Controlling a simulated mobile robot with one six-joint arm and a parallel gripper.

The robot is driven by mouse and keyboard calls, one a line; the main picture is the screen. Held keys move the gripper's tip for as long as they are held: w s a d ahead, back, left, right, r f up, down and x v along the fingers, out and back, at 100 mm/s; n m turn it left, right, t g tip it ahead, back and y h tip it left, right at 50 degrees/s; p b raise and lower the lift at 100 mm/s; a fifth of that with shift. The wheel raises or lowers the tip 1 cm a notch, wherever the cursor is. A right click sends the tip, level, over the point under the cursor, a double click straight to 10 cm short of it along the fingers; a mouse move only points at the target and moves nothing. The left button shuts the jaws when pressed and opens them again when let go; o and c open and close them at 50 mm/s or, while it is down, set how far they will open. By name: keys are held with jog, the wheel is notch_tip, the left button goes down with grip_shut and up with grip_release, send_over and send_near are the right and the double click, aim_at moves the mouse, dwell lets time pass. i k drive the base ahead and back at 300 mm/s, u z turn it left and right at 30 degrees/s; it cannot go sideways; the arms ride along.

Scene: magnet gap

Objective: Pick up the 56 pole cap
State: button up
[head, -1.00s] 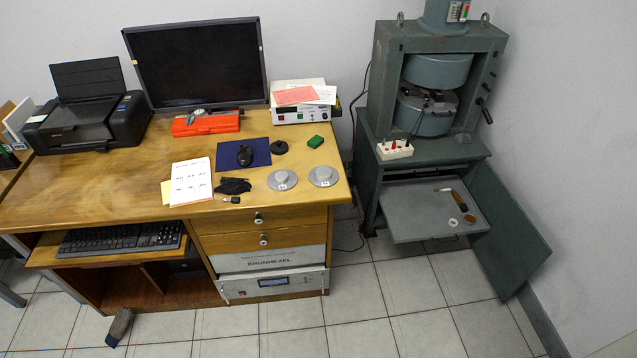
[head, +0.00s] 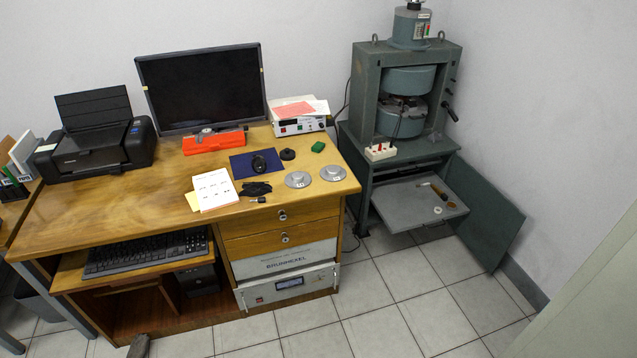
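Two round grey metal pole caps lie flat on the front right of the wooden desk (head: 120,190). Each has a raised centre and a small white label. The left cap (head: 298,180) is beside the black cloth, and the right cap (head: 333,173) is close to the desk's right edge. They lie apart from each other. The label numbers are too small to read, so I cannot tell which one is the 56. My gripper is not in view.
Tiled floor in front is mostly clear.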

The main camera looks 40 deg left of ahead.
aim_at(329, 173)
jog(key=z, duration=0.1)
jog(key=k, duration=0.95)
jog(key=u, duration=2.2)
jog(key=i, duration=0.6)
jog(key=z, duration=0.05)
